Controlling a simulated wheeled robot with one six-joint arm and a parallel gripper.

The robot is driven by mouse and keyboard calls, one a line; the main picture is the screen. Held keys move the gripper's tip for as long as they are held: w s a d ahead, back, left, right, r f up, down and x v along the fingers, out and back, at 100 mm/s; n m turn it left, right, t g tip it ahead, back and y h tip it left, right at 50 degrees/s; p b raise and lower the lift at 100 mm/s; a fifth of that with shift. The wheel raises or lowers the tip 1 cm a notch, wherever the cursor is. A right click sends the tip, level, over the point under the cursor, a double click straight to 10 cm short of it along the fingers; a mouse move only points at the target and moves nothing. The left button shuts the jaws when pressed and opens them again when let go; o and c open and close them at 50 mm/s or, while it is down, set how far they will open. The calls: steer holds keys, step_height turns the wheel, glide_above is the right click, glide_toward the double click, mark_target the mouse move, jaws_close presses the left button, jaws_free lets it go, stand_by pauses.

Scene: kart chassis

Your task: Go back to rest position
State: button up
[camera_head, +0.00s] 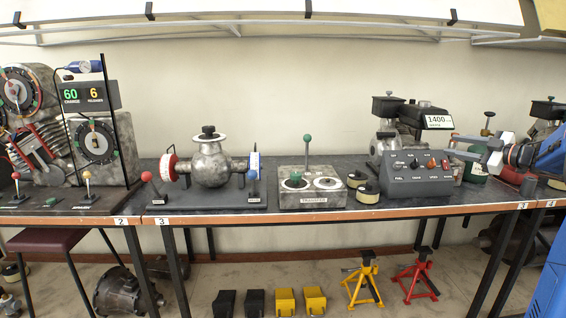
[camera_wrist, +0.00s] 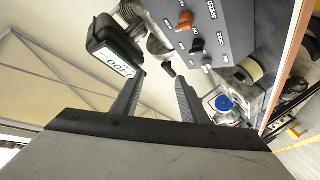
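My gripper (camera_head: 455,146) is at the right of the head view, in front of the bench's right part and close to the grey control box (camera_head: 418,182). Its two grey fingers are apart with nothing held between them. The wrist view also shows my gripper (camera_wrist: 156,84) open, its fingers spread. Beyond them are the control box (camera_wrist: 205,35) with its orange and black knobs and the black display (camera_wrist: 115,48), seen tilted. The display (camera_head: 437,120) reads 1400 in the head view.
The bench (camera_head: 255,217) carries a transfer box (camera_head: 310,194) with a green lever, a grey valve body (camera_head: 210,163) and a gauge assembly at left. Yellow (camera_head: 363,280) and red (camera_head: 417,274) stands are on the floor below. The wall above the bench middle is clear.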

steer(key=a+r+m+t+h, duration=0.3)
steer(key=a+r+m+h, duration=0.2)
steer(key=a+r+h, duration=0.15)
steer(key=s+a+m+g+h, duration=0.1)
steer(key=s+a+m+h, duration=0.2)
steer(key=s+m+h, duration=0.3)
steer(key=s+a+f+m+g+y, duration=0.1)
steer(key=s+a+f+g, duration=0.3)
steer(key=s, duration=0.9)
steer(key=s+a+f+m+g+y, duration=0.1)
steer(key=s+a+f+g, duration=0.3)
steer(key=s+a+f, duration=0.6)
steer(key=s+a+f+m+g+y, duration=0.1)
steer(key=s+a+f+g, duration=0.3)
steer(key=s+f, duration=1)
steer(key=s+a+y, duration=0.1)
steer(key=s+a, duration=0.1)
steer(key=a, duration=0.1)
steer(key=shift+s+a+f+y, duration=0.15)
steer(key=shift+a+f+y, duration=0.15)
steer(key=shift+f+y, duration=0.1)
